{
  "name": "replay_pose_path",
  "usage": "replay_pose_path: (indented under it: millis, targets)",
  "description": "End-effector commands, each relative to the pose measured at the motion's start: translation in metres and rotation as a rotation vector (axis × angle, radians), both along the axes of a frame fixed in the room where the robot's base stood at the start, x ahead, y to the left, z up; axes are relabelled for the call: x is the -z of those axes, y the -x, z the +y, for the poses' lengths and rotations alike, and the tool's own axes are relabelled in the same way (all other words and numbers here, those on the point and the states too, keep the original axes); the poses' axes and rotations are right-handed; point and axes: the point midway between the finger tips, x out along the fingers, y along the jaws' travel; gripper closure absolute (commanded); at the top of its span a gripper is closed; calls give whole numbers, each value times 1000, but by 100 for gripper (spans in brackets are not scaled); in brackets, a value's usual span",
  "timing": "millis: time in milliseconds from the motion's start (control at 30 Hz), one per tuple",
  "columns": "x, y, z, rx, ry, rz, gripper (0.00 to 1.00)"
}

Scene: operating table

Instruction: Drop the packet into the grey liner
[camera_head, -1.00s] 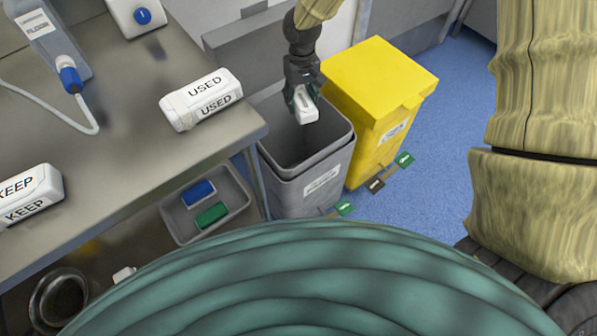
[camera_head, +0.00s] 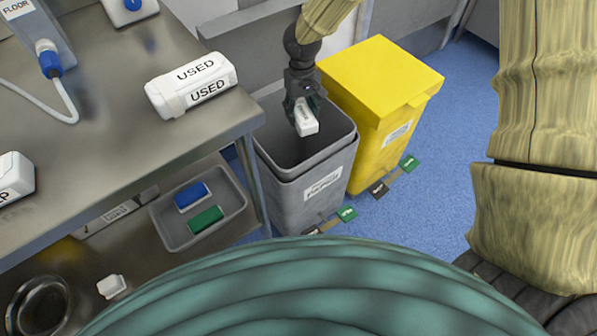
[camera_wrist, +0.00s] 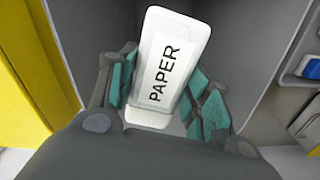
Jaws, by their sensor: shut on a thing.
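My gripper (camera_head: 303,108) is shut on a small white packet (camera_head: 306,122) above the mouth of the open grey liner bin (camera_head: 313,176). In the wrist view the packet (camera_wrist: 167,60) reads "PAPER" and sits tilted between the teal finger pads of my gripper (camera_wrist: 162,95). The grey inner walls of the bin (camera_wrist: 95,25) lie behind it in that view. The label on the bin's front is too small to read surely.
A yellow lidded bin (camera_head: 378,90) stands right beside the grey bin. A steel table (camera_head: 125,150) at left carries a white "USED" box (camera_head: 192,85). A grey tray (camera_head: 168,232) with a blue and a green block is on the lower shelf. Blue floor (camera_head: 440,150) is clear at right.

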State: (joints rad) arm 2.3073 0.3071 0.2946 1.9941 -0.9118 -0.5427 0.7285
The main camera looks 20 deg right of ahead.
Motion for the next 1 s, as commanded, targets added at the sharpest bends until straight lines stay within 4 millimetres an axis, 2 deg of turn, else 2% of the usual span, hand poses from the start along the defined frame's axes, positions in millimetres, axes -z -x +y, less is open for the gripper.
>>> replay_pose_path:
  millis: [333,367,500,833,1000]
  targets:
    - [4,0,0,0,-1,-1,76]
    - [4,0,0,0,0,-1,50]
    - [4,0,0,0,0,-1,26]
    - [4,0,0,0,0,-1,26]
    - [-7,-1,0,0,0,-3,26]
